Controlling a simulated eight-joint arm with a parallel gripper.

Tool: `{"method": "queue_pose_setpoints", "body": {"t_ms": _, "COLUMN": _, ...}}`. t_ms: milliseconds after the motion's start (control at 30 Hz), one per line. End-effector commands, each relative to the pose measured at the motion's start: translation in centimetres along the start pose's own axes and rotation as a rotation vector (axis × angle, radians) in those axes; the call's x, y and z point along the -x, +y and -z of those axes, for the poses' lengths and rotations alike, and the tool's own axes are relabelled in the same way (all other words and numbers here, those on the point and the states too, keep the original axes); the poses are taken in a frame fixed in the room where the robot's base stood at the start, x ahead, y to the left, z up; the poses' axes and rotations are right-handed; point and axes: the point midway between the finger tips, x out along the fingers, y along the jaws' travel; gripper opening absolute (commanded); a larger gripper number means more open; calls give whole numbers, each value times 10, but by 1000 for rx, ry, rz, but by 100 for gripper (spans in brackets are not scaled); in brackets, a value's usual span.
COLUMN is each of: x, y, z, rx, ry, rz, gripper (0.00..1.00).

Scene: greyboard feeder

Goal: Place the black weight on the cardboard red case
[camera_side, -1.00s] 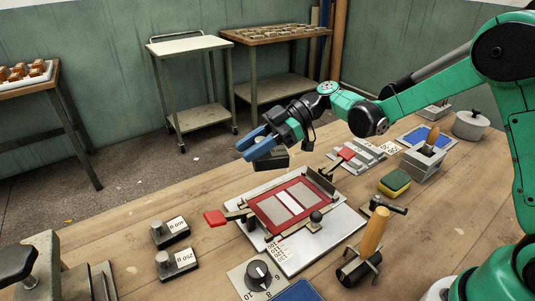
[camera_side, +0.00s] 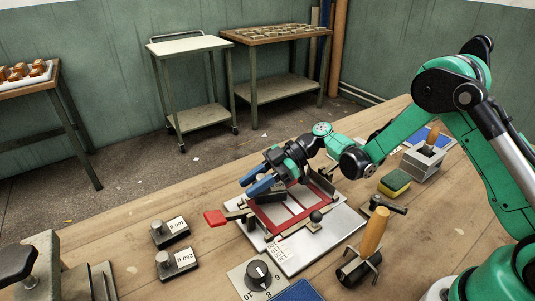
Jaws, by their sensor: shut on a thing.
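The red case (camera_side: 294,223) lies flat on a pale metal plate (camera_side: 335,231) in the middle of the bench, with grey board panels inside its red frame. My gripper (camera_side: 258,184) has blue fingers and is low over the case's far left part. It is shut on the black weight (camera_side: 268,196), a dark block mostly hidden behind the fingers. I cannot tell whether the weight touches the case. My gripper and wrist hide the case's far part.
Two labelled weights (camera_side: 170,232) (camera_side: 176,263) stand at the left. A red-tipped lever (camera_side: 215,218) sticks out left of the plate. A dial (camera_side: 258,273), a wooden-handled roller (camera_side: 372,240) and a yellow-green sponge (camera_side: 395,183) are around it. The bench's far left is clear.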

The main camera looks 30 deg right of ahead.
Motion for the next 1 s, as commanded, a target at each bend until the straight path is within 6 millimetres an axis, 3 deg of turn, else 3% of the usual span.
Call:
{"method": "queue_pose_setpoints", "body": {"t_ms": 300, "x": -4, "y": 0, "z": -8, "rx": 0, "ry": 1, "rz": 0, "gripper": 0}}
{"method": "queue_pose_setpoints", "body": {"t_ms": 333, "x": -4, "y": 0, "z": -9, "rx": 0, "ry": 0, "rz": 0, "gripper": 31}}
{"method": "queue_pose_setpoints", "body": {"t_ms": 433, "x": -4, "y": 0, "z": -8, "rx": 0, "ry": 0, "rz": 0, "gripper": 59}}
{"method": "queue_pose_setpoints", "body": {"t_ms": 867, "x": -1, "y": 0, "z": -2, "rx": 0, "ry": 0, "rz": 0, "gripper": 59}}
{"method": "queue_pose_setpoints", "body": {"t_ms": 1000, "x": 24, "y": 1, "z": 0, "rx": -2, "ry": 0, "rz": -6, "gripper": 59}}
